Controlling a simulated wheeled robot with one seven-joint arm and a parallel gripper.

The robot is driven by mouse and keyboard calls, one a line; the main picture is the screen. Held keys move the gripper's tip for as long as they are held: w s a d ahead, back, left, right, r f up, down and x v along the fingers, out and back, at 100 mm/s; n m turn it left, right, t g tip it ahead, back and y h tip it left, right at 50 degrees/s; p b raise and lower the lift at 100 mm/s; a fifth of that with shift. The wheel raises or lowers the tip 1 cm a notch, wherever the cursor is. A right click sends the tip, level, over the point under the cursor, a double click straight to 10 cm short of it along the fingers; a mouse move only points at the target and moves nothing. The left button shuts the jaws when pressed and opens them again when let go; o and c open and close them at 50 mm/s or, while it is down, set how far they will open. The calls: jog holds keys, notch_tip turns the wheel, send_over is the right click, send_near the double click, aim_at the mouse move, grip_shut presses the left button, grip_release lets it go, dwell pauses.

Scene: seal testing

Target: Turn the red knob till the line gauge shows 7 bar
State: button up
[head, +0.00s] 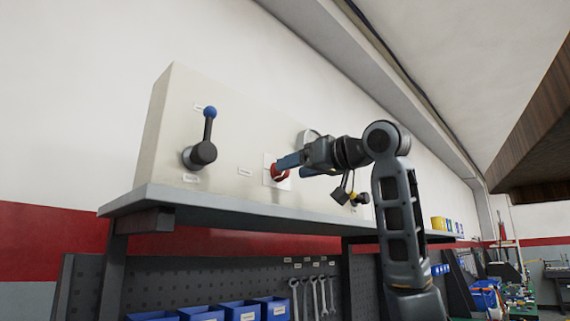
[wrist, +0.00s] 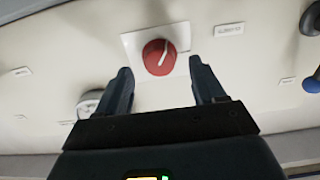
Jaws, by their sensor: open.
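The red knob (wrist: 158,57) shows in the wrist view with a white pointer line on its face, on a pale square plate (wrist: 130,46). It also shows in the head view (head: 274,172), partly hidden by my gripper (head: 288,167). In the wrist view my gripper (wrist: 160,82) is open, its two fingers apart, with the knob beyond and between the tips. I cannot tell whether a finger touches it. A round gauge (head: 306,137) is partly hidden behind my arm in the head view. A round pale fitting (wrist: 88,103), perhaps that gauge, is half hidden by a finger. No reading can be made out.
A blue-tipped lever (head: 208,130) stands on the left of the cream panel (head: 160,130). A dark lever (head: 343,190) sits right of the knob, below my arm. The grey shelf (head: 150,195) juts out under the panel, above blue bins (head: 240,311) and hanging wrenches.

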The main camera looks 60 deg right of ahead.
jog(key=shift+p+x, duration=0.3)
jog(key=shift+x, duration=1.2)
jog(key=shift+c, duration=0.2)
jog(key=c, duration=1)
jog(key=shift+n, duration=0.4)
jog(key=o, duration=1)
jog(key=shift+o, duration=0.2)
jog(key=shift+s, duration=0.1)
